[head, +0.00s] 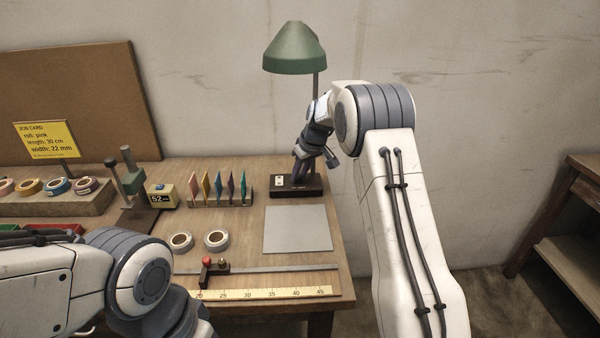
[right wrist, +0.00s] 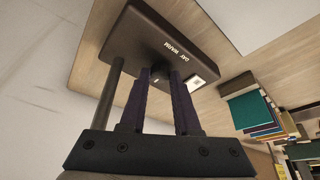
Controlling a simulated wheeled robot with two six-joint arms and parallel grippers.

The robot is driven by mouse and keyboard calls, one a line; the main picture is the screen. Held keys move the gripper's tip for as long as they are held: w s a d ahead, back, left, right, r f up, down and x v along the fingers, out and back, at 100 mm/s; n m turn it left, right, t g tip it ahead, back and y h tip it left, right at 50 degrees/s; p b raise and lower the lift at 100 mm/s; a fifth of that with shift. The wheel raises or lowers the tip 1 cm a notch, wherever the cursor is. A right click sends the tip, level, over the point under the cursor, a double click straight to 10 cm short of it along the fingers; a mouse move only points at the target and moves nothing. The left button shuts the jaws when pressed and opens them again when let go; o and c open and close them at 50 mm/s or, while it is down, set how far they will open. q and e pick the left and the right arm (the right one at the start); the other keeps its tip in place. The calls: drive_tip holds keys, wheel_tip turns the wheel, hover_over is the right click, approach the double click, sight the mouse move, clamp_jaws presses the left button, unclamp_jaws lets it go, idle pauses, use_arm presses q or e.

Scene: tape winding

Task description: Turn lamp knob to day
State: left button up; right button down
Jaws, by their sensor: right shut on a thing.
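The desk lamp (head: 293,50) has a green shade on a thin post and a dark base box (head: 312,190) at the table's back right. In the right wrist view, the lamp base (right wrist: 190,42) carries the words "DAY" and "WARM" and a small white label. The small dark knob (right wrist: 160,73) is on the base between my fingertips; which word it points to is not clear. My right gripper (head: 301,180) reaches down to the base and is shut on the knob, as the right wrist view (right wrist: 160,80) also shows. My left gripper is out of view.
A grey mat (head: 298,229) lies in front of the lamp. Colored upright cards (head: 220,189) stand in a rack to its left.

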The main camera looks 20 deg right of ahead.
idle(0.3)
drive_tip(key=c, duration=0.6)
unclamp_jaws()
drive_tip(key=v, duration=1)
drive_tip(key=shift+s+r, duration=0.1)
drive_tip(key=shift+r, duration=0.1)
